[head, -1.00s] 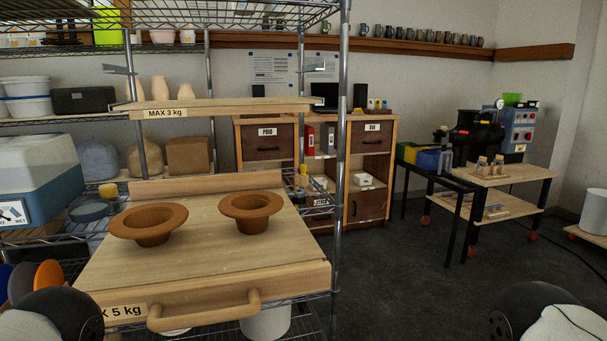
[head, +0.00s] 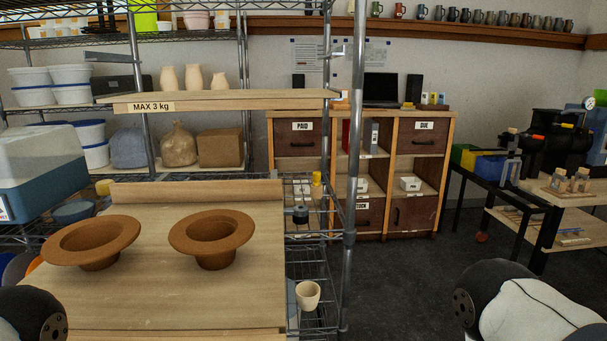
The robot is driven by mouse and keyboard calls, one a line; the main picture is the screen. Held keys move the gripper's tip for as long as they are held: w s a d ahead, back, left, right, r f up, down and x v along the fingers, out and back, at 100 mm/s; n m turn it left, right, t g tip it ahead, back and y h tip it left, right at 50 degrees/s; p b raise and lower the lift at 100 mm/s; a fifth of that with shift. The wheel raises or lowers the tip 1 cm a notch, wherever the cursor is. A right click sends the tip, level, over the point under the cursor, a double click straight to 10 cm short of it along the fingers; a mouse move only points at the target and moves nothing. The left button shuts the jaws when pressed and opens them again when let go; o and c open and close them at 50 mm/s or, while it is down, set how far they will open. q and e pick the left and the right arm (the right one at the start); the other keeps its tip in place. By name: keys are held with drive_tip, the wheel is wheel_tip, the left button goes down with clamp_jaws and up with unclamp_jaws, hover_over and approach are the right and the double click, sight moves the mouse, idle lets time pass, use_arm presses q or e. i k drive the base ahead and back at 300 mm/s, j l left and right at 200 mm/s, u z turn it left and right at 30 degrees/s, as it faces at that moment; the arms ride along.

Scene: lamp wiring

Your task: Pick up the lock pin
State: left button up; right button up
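I cannot make out a lock pin in the head view. A pull-out wooden board (head: 170,302) is in front of me on the wire rack, with two brown wide-rimmed clay pots (head: 93,240) (head: 212,236) on it. Parts of my arms show at the lower left and lower right edges. Neither of my grippers is in the picture, so what they hold is hidden.
A wooden shelf (head: 225,101) marked MAX 3 kg carries several pale vases. A rack post (head: 351,200) stands right of the board. A wooden cabinet (head: 400,128) with a laptop stands behind. A cart (head: 550,196) is at right. Dark floor between is clear.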

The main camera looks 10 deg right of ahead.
sight(316, 176)
drive_tip(key=i+l+u, duration=0.15)
drive_tip(key=l, duration=0.2)
drive_tip(key=i+l+u, duration=0.2)
drive_tip(key=l+u, duration=0.15)
drive_tip(key=l, duration=0.3)
drive_tip(key=l+u, duration=0.15)
drive_tip(key=l, duration=0.2)
drive_tip(key=i, duration=0.05)
